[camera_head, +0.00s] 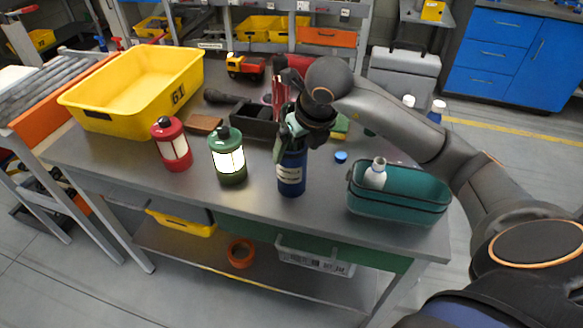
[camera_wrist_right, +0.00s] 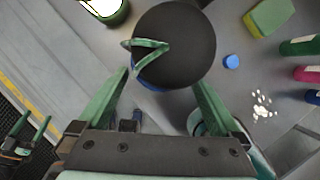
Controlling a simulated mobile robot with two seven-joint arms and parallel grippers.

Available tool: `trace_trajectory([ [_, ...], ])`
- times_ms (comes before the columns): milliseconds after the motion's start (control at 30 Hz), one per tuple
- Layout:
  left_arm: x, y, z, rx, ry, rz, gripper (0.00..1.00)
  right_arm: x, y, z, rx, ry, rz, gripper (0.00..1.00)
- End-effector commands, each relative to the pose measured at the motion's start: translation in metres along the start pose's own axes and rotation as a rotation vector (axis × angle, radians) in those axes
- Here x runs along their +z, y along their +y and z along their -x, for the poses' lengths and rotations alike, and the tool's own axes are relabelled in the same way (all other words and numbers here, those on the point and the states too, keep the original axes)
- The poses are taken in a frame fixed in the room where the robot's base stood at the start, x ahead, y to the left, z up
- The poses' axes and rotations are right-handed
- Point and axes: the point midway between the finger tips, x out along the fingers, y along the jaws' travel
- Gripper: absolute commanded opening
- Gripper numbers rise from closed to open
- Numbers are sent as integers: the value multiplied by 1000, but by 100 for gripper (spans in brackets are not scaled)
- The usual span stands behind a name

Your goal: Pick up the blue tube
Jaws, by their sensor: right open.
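The blue tube (camera_head: 291,177) stands upright near the front edge of the grey workbench, with a white label on its side. In the wrist view its dark round top (camera_wrist_right: 185,40) carries a green loop. My right gripper (camera_head: 287,143) is at the tube's upper part and hides its top in the head view. In the wrist view its green fingers (camera_wrist_right: 160,84) are wide apart and empty, near the tube's lower picture edge; contact cannot be told. What looks like my left gripper (camera_wrist_right: 31,130) shows at the wrist view's left edge, its green fingers apart.
A teal bin (camera_head: 400,207) holding a white bottle is to the right. A blue cap (camera_head: 341,156) lies between. A yellow crate (camera_head: 130,115) fills the bench's left.

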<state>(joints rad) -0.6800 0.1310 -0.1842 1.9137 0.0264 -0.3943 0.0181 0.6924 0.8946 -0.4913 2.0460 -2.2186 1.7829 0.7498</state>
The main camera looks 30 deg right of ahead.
Motion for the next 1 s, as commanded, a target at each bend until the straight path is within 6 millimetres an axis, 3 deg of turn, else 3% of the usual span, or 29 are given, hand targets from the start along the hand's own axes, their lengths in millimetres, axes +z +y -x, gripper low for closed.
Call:
trace_trajectory([
  [300,-5,0,4,0,0,0,100,0,0,-42,0,4,0,100],
  [567,-4,0,4,0,0,0,100,0,0,-45,0,1,1,100],
  [1000,-5,0,4,0,1,0,100,0,0,-45,0,1,1,50],
])
